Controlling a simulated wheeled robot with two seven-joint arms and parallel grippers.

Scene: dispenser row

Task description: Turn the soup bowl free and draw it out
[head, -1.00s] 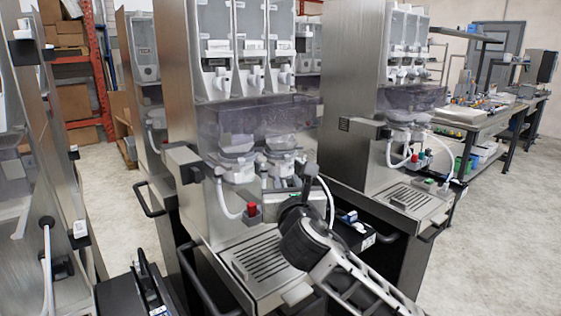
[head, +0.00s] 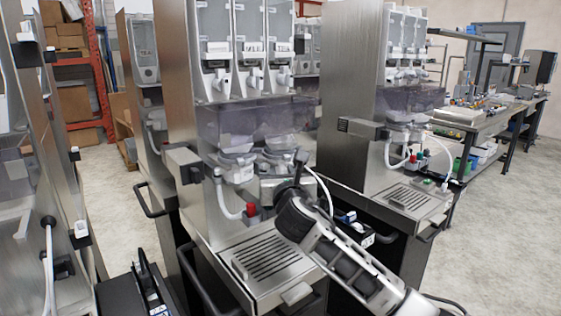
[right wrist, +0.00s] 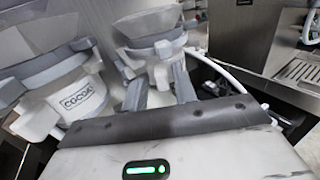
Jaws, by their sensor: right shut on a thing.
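The soup bowl (head: 281,157) is the right one of two mixing bowls under the middle dispenser; its label does not show. My right gripper (head: 277,172) is at its front, partly hidden by my own wrist in the head view. In the right wrist view the fingers (right wrist: 159,82) stand either side of the lower front of the soup bowl (right wrist: 152,42) and are shut on it. The bowl still sits below the machine's clear housing; I cannot tell whether it is turned free. My left gripper is not in view.
The bowl labelled COCOA (right wrist: 78,100) stands close on the left. A white hose (right wrist: 222,72) curves past on the right. Below are a drip tray (head: 262,258) and a red-topped fitting (head: 251,210). Another dispenser (head: 350,110) stands to the right.

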